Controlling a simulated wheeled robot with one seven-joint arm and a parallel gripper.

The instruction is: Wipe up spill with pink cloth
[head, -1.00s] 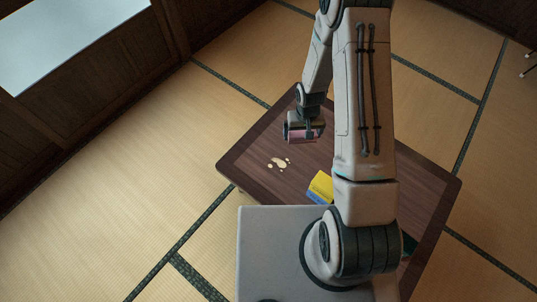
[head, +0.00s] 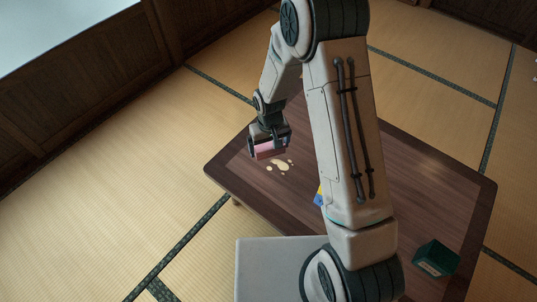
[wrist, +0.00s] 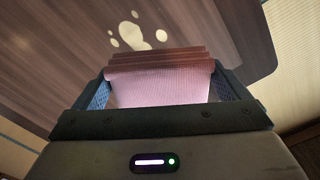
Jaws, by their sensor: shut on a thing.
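The pink cloth (head: 268,150) is held between the fingers of my gripper (head: 267,147), above the far left part of the table. In the wrist view the pink cloth (wrist: 160,82) fills the space between the fingers, with a reddish-brown edge at its far side. The spill (head: 281,165) is a pale cream patch with several small blobs on the dark table. It lies just below and to the right of the cloth in the head view. The spill also shows in the wrist view (wrist: 132,36), beyond the cloth and apart from it.
The dark wooden table (head: 240,180) stands on tatami. A yellow and blue object (head: 319,196) is mostly hidden behind my arm. A dark green box (head: 436,259) is at the table's near right. The table's left part around the spill is clear.

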